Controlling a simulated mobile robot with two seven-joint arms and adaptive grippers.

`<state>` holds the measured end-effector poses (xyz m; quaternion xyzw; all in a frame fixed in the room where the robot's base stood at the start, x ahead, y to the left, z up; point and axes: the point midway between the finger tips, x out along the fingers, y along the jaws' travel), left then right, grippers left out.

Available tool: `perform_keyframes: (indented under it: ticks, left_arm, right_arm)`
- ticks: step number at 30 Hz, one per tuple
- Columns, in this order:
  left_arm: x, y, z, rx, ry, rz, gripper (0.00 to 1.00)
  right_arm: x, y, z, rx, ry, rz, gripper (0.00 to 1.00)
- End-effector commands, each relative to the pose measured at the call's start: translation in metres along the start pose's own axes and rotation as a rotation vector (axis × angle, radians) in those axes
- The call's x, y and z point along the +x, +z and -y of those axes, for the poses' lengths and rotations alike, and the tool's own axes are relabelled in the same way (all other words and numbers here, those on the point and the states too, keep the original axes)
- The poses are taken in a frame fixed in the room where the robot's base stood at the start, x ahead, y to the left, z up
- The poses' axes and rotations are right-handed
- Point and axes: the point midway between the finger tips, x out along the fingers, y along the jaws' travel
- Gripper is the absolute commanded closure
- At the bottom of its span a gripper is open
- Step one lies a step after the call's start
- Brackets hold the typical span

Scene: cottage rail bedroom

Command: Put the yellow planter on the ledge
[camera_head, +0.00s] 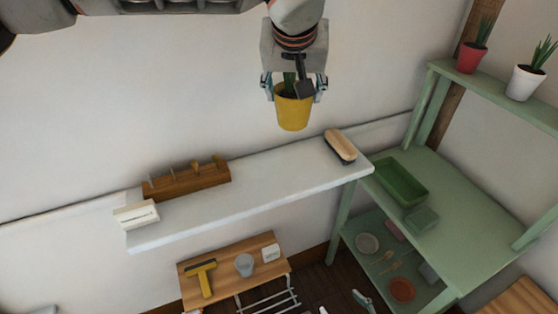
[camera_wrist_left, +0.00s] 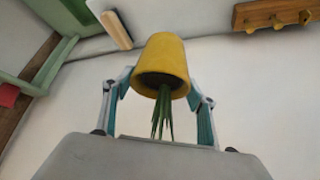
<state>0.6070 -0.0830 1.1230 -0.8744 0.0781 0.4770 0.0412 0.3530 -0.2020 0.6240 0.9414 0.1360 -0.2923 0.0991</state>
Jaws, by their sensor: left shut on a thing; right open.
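The yellow planter (camera_head: 293,112), with green spiky leaves, hangs in my left gripper (camera_head: 294,86). The gripper is shut on it, and it is held in the air above the ledge, near the wall. The white ledge (camera_head: 255,198) runs along the wall below. In the left wrist view the yellow planter (camera_wrist_left: 165,56) sits between the two fingers, its leaves pointing toward the palm. My right gripper (camera_head: 345,307) is open; only its fingertips show at the bottom edge of the head view.
On the ledge are a wooden peg rack (camera_head: 187,182), a small white block (camera_head: 136,215) and a brush (camera_head: 340,147); the middle between rack and brush is bare. A green shelf unit (camera_head: 470,230) stands right, with a red pot (camera_head: 471,58) and white pot (camera_head: 524,83) on top. A small table (camera_head: 225,268) stands below.

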Motion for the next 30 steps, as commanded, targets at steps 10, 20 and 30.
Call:
perform_keyframes:
  ticks: [10, 20, 30]
  left_arm:
    - [0.073, 0.048, 0.001, -0.001, 0.001, 0.004, 0.67]
    - [0.101, 0.064, 0.001, -0.001, 0.000, -0.002, 0.67]
    - [0.135, 0.087, 0.001, -0.001, 0.001, 0.000, 0.67]
  right_arm:
    - [0.003, 0.007, 0.001, 0.001, -0.001, 0.006, 0.37]
    - [0.003, 0.005, 0.001, -0.002, 0.001, 0.002, 0.37]
    - [0.004, 0.007, 0.000, -0.003, 0.001, 0.003, 0.37]
